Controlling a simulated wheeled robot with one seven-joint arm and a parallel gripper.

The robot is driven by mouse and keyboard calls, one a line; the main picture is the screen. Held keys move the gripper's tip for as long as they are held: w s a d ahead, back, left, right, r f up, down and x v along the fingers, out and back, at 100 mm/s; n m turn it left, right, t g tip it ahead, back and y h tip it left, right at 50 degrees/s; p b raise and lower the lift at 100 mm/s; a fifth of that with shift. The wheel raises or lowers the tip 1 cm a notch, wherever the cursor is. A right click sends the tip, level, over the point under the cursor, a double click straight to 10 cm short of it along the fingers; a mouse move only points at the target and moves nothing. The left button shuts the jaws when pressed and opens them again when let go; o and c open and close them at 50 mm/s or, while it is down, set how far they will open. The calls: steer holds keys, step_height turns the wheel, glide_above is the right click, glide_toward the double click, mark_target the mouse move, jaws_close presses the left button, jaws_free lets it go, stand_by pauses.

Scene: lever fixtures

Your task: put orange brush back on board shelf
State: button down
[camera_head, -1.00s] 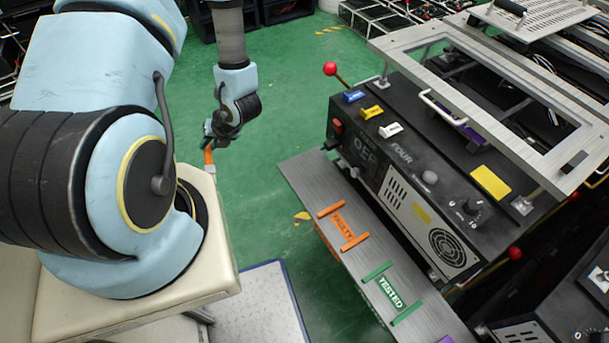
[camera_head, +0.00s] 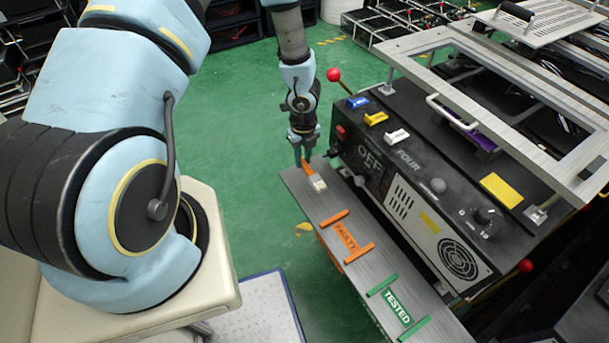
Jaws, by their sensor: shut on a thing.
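The orange brush (camera_head: 311,175) has an orange handle and a pale bristle end. My gripper (camera_head: 303,158) is shut on its handle and points down. The brush is at the far left end of the grey metal shelf (camera_head: 305,193) in front of the black machine, with its bristle end toward the lower right. I cannot tell whether the brush touches the shelf or hangs just above it. The shelf also bears an orange FAULTY marking (camera_head: 346,236) between two orange bars and a green TESTED marking (camera_head: 397,306) between two green bars.
The black machine (camera_head: 410,175) stands right behind the shelf, with a red-knobbed lever (camera_head: 334,75) close to my arm and a metal frame (camera_head: 500,110) on top. Coloured labelled blocks (camera_head: 376,117) sit along its upper edge. Green floor is open left of the shelf.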

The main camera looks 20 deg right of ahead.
mark_target(303, 178)
steer(key=shift+f+b, duration=0.5)
steer(key=shift+f, duration=2.3)
steer(key=shift+f, duration=0.15)
steer(key=c, duration=0.8)
jaws_free()
steer(key=shift+o, duration=0.2)
